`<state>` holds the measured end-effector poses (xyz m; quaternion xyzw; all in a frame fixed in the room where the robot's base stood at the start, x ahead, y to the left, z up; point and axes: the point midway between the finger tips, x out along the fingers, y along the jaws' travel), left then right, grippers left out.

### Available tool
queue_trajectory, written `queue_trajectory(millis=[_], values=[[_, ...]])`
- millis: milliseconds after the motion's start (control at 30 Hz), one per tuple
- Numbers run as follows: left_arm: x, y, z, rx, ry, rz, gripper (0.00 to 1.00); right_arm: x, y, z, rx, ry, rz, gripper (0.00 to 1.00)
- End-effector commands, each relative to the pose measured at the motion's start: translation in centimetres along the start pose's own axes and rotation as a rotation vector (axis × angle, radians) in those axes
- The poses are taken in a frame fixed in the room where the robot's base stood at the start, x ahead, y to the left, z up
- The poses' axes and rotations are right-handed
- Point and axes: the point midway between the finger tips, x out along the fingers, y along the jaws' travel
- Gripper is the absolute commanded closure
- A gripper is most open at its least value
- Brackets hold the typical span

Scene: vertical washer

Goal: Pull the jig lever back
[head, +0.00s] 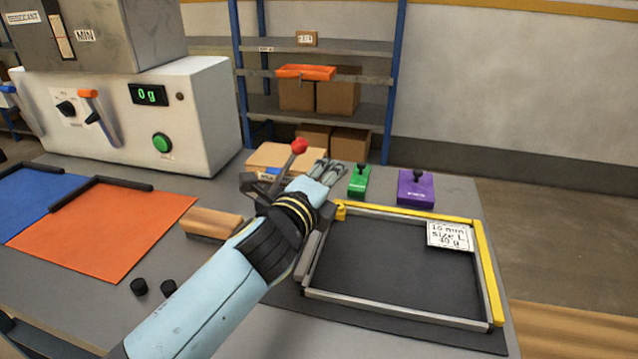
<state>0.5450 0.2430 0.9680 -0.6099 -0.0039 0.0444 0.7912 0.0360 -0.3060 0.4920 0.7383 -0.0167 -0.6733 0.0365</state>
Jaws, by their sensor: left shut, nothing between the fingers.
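The jig lever has a red ball knob (299,146) on a dark, slanted stem and stands at the jig's far left corner. The jig (395,255) is a dark plate in a frame with yellow and grey bars. My left arm comes in from the lower left. My left gripper (328,172) is shut and empty, its fingers just right of and below the red knob. I cannot tell whether they touch the lever's stem. The wrist hides the lever's base and the jig's left corner. My right gripper is not in view.
A white machine (200,120) with a green button stands at the back left. A green block (359,183) and a purple block (415,190) sit behind the jig. An orange mat (110,230), a wooden block (210,223) and black knobs (139,287) lie at left.

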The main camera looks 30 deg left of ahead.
Motion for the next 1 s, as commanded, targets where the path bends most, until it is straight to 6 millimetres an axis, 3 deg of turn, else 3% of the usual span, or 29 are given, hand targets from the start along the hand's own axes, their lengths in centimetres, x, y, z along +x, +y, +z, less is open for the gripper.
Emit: queue_trajectory(millis=[133, 400, 1000], values=[[3.2, 0.0, 0.0, 0.001, -0.001, -0.002, 1.00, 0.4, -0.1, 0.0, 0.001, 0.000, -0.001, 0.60], [1.8, -0.1, 3.3, 0.001, 0.000, 0.000, 1.00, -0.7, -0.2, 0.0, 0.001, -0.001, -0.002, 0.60], [1.6, -0.1, 4.0, -0.015, 0.000, -0.003, 1.00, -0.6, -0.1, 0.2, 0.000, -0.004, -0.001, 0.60]])
